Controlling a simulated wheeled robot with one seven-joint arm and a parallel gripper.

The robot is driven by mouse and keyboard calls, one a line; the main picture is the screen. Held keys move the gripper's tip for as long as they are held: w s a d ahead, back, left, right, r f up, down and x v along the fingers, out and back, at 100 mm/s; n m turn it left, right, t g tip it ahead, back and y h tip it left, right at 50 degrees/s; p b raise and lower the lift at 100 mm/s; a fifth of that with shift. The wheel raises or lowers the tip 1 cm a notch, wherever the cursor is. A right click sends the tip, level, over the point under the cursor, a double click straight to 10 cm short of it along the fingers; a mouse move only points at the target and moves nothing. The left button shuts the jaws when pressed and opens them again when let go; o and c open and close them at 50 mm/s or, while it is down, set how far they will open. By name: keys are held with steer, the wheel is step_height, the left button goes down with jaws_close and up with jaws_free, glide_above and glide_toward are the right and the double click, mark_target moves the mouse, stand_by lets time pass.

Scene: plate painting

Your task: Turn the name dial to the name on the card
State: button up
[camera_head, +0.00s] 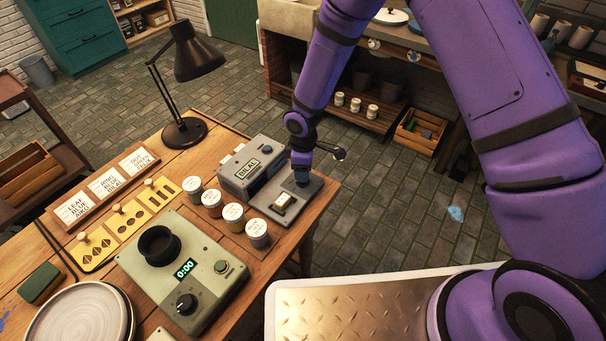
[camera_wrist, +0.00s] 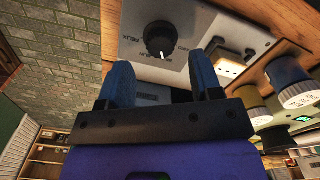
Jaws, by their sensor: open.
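The grey name machine (camera_head: 232,178) stands at the table's right end, and its small display (camera_head: 247,169) appears to read BILAL. In the wrist view the black round name dial (camera_wrist: 160,38) sits on a pale plate, its white pointer mark toward my gripper. Small lettering around it is hard to read. My gripper (camera_wrist: 160,66) is open, with its two blue fingers apart, empty and short of the dial. In the head view my gripper (camera_head: 301,167) is over the machine's base and hides the dial. Three white cards (camera_head: 107,182) stand in a wooden holder; the middle one appears to read RING, BLUE, BILAL.
Several lidded paint jars (camera_head: 233,215) stand left of the machine. A green timer box (camera_head: 185,272), yellow stencil plates (camera_head: 128,220), a black lamp (camera_head: 184,132) and stacked plates (camera_head: 78,318) share the table. A light block (camera_head: 282,201) sits on the machine's base.

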step_height(320, 180, up, 7)
steer(key=shift+f, duration=0.2)
stand_by(0.5)
steer(key=s+d+r+m+t, duration=0.1)
steer(key=d+r+m, duration=0.1)
steer(key=d+r, duration=0.5)
steer(key=s+d+r+m+t, duration=0.1)
steer(key=d+r+m, duration=0.2)
steer(key=r, duration=0.8)
steer(key=s+d+r+m+t, duration=0.1)
steer(key=d+r+m, duration=0.1)
steer(key=d+r, duration=0.45)
steer(key=s+d+r+m, duration=0.3)
steer(key=s+r, duration=0.2)
steer(key=s, duration=0.2)
steer(key=s+d+r+m+t, duration=0.1)
steer(key=s+d+r+m, duration=0.2)
steer(key=s, duration=0.5)
steer(key=s+d+r+m+t, duration=0.1)
steer(key=s+d+r+m, duration=0.2)
steer(key=s+r, duration=0.4)
steer(key=shift+s+d+r, duration=0.15)
steer(key=shift+s+d, duration=0.5)
steer(key=shift+s, duration=0.1)
